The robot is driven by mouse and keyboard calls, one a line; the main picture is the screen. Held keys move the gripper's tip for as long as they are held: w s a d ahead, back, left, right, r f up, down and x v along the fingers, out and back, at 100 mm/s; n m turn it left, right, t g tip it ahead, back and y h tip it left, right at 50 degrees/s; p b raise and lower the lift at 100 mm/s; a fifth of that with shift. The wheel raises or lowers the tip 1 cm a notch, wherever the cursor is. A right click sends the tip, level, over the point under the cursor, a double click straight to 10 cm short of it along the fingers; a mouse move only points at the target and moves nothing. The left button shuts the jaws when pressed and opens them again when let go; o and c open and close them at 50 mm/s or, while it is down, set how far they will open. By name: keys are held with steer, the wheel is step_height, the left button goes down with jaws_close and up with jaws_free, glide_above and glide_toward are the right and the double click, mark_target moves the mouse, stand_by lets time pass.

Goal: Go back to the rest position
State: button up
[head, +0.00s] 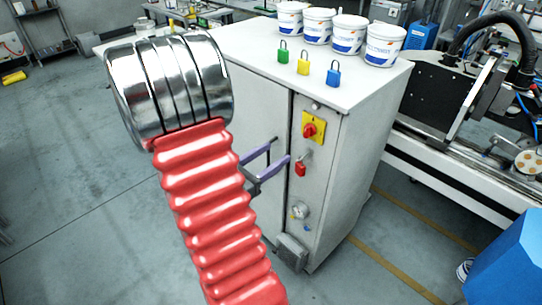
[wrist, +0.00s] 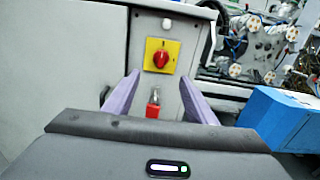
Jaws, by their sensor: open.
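My gripper (head: 281,149) is open in front of the cabinet's narrow front panel, its two purple fingers apart with nothing held between them. In the wrist view, my gripper (wrist: 160,77) points at the panel. A red padlock (head: 301,168) hangs on the panel below a yellow plate with a red rotary switch (head: 310,129). In the wrist view the red padlock (wrist: 153,110) shows between the fingers, and the switch (wrist: 160,57) is above it. The fingers look apart from the padlock. My red-sleeved arm hides part of the cabinet's left side.
The white cabinet (head: 250,50) carries green (head: 284,54), yellow (head: 303,64) and blue (head: 333,75) padlocks and several white tubs (head: 336,33). A gauge (head: 301,211) and grey box (head: 291,253) are low on the panel. A machine (head: 460,90) stands right. Floor (head: 70,190) at left is clear.

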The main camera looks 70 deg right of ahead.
stand_by(0.6)
steer(key=s+a+f+m+g+y, duration=0.3)
steer(key=s+a+f+m+y, duration=0.2)
steer(key=s+m, duration=0.1)
steer(key=w+a+f+m+t+y, duration=0.25)
steer(key=a+m+y, duration=0.25)
steer(key=a, duration=0.5)
steer(key=w+a+r+m+t+y, duration=0.2)
steer(key=w+a+t, duration=0.2)
steer(key=w+a, duration=0.3)
steer(key=w+a+r+m+t+y, duration=0.25)
steer(key=w+a+t, duration=0.2)
steer(key=a, duration=0.35)
steer(key=w+a+r+n+t+y, duration=0.1)
steer(key=w+a+r+t, duration=0.1)
steer(key=a+r, duration=0.3)
steer(key=w+a+r+n+t+y, duration=0.1)
steer(key=w+a+r+t, duration=0.1)
steer(key=a+r, duration=0.4)
steer(key=shift+a+t, duration=0.3)
steer(key=shift+a, duration=0.55)
